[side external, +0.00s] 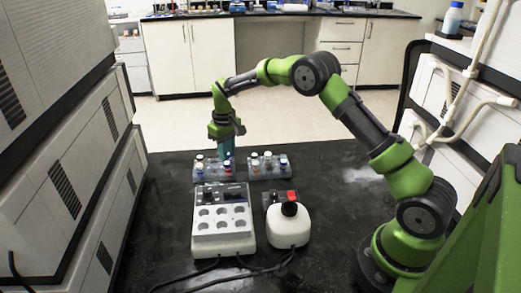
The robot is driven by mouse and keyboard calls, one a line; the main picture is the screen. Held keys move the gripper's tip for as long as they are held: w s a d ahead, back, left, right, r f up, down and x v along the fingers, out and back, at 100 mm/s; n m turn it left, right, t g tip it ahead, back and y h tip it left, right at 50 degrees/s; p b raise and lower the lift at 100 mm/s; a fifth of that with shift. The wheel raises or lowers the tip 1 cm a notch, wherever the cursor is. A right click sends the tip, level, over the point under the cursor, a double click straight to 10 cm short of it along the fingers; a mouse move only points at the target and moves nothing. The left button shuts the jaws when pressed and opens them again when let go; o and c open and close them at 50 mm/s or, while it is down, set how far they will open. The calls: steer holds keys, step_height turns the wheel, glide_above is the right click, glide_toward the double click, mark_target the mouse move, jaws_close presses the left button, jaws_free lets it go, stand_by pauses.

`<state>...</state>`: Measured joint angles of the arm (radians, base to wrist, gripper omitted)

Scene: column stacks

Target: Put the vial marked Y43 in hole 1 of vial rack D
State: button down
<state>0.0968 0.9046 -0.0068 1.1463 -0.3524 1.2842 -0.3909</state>
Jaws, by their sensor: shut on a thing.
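My gripper (227,152) points down at the right end of the left vial rack (201,177). It is shut on a vial, which the fingers mostly hide. I cannot tell whether that vial is in a hole or just above the rack. The left rack holds several small vials with coloured caps. The right vial rack (281,174) stands beside it and also holds several capped vials. No vial marks, rack letters or hole numbers are readable at this size, so I cannot tell which is Y43 or rack D.
A white device with several round wells (249,240) stands in front of the left rack. A white rounded device with a black top (288,228) is right of it. Cables run along the front. The black bench (330,215) is clear to the right. Large instruments (60,150) line the left.

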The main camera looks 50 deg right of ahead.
steer(key=c, duration=0.6)
jaws_free()
steer(key=shift+r, duration=3.05)
